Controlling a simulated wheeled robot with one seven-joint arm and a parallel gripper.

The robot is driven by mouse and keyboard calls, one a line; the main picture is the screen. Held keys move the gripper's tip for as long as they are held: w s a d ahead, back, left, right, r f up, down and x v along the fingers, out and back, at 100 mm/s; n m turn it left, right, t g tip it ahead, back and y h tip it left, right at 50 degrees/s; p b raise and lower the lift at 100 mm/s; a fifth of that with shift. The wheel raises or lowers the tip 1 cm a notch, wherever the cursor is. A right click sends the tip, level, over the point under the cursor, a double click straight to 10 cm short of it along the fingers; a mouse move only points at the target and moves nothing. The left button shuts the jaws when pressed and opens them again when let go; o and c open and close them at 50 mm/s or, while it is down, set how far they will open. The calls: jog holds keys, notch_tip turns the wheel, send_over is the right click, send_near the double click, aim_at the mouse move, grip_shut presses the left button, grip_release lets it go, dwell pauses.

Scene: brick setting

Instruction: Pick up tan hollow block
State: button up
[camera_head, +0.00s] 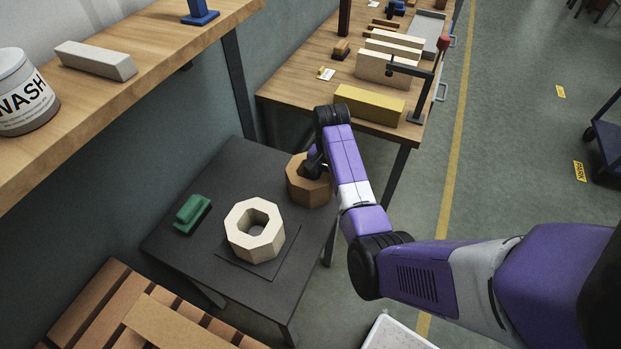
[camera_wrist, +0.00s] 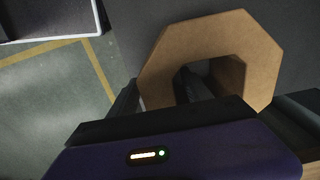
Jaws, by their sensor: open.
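The tan hollow block (camera_head: 308,190) is an eight-sided ring with a central hole, on the right part of a dark table. It fills the upper right of the wrist view (camera_wrist: 190,45). My gripper (camera_head: 314,167) is at the block's top. In the wrist view my gripper (camera_wrist: 155,92) is open, with one dark finger in the hole and the other outside the left wall. The wall lies between the fingers; whether they touch it I cannot tell. The fingertips are partly hidden. My arm covers part of the block's far side in the head view.
A cream hollow block (camera_head: 242,247) stands on a thin dark plate beside the tan one. A wooden workbench (camera_head: 290,87) is behind, and a wooden shelf (camera_head: 150,95) overhangs at left.

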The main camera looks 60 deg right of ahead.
jog(key=shift+f, duration=0.15)
grip_shut()
dwell(1.3)
